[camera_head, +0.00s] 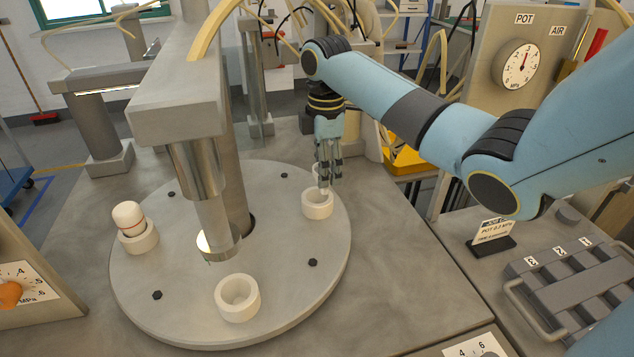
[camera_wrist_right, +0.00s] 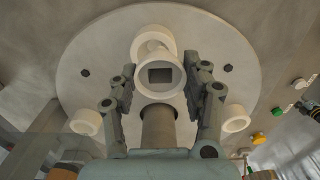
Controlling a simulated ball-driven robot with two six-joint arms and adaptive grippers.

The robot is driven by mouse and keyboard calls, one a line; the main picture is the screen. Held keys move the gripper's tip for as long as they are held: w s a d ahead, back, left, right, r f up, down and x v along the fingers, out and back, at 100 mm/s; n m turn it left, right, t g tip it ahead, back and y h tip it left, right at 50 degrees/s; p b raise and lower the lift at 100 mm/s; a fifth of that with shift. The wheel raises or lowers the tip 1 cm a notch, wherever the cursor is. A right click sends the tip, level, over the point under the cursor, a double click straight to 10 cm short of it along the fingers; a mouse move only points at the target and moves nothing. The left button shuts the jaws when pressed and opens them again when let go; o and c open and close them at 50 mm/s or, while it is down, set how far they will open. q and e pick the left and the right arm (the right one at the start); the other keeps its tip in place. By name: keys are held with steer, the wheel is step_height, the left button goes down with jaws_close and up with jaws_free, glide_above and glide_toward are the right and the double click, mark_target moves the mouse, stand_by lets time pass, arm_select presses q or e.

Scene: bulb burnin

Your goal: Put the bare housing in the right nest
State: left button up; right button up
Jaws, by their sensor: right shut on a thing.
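My right gripper (camera_head: 325,181) points down over the right nest (camera_head: 317,206), a white ring on the round dial plate (camera_head: 180,280). In the right wrist view its fingers (camera_wrist_right: 158,77) are shut on the bare housing (camera_wrist_right: 158,52), a white ring-shaped piece with a dark square opening. In that view, another white ring shows just behind the housing. In the head view the fingers mostly hide the housing, and I cannot tell whether it touches the nest. My left gripper is not in view.
The left nest (camera_head: 140,240) holds a white rounded piece with a red band (camera_head: 127,215). The front nest (camera_head: 237,298) looks empty. A grey press head (camera_head: 200,175) hangs over the plate's middle. A grey block with numbered slots (camera_head: 570,275) stands at the right.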

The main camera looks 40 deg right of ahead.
steer(key=shift+w+a+f, duration=0.25)
steer(key=shift+w+f, duration=0.3)
steer(key=shift+w, duration=0.2)
steer(key=shift+f, duration=2.05)
steer(key=shift+f, duration=0.1)
steer(key=o, duration=1)
steer(key=shift+c, duration=0.2)
step_height(320, 180, up, 12)
steer(key=shift+r+b, duration=0.15)
steer(key=shift+b, duration=0.25)
